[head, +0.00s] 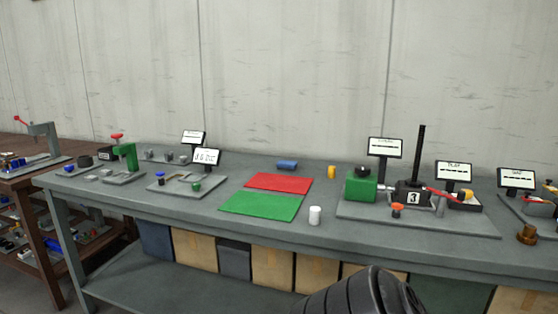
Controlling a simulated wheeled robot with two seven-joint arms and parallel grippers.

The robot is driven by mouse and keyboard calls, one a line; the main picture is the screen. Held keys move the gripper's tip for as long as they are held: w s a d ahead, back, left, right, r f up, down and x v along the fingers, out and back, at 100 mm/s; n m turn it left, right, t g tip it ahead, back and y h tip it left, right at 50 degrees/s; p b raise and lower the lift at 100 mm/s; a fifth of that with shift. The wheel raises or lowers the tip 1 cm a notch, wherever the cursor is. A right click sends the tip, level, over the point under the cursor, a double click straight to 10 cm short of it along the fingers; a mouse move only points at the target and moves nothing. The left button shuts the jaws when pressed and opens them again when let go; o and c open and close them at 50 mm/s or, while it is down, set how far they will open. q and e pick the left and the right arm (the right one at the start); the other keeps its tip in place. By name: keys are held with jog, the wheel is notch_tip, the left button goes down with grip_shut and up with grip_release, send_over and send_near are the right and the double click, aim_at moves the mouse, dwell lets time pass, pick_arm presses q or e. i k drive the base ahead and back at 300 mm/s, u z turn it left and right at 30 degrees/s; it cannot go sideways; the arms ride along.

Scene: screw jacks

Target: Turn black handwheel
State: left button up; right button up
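A small black round part (363,171) sits on top of a green block (360,188) on the right part of the workbench; it looks like a black handwheel, but it is too small to be sure. The block stands on a grey base plate (450,223) beside a black jack body marked 3 (411,195) with a tall black post (420,150). A red lever (443,193) is at the jack's right. Neither gripper shows; a dark ribbed part of my own body fills the bottom edge, well below the plate.
Red (278,183) and green (262,206) mats lie mid-bench. A white cylinder (315,215), yellow cylinder (332,172) and blue cylinder (287,164) stand or lie nearby. Small display screens (385,147) stand behind the plate. Boxes (272,267) sit below the bench.

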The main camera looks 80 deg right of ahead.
aim_at(362, 170)
jog(key=k, duration=1)
jog(key=z, duration=0.3)
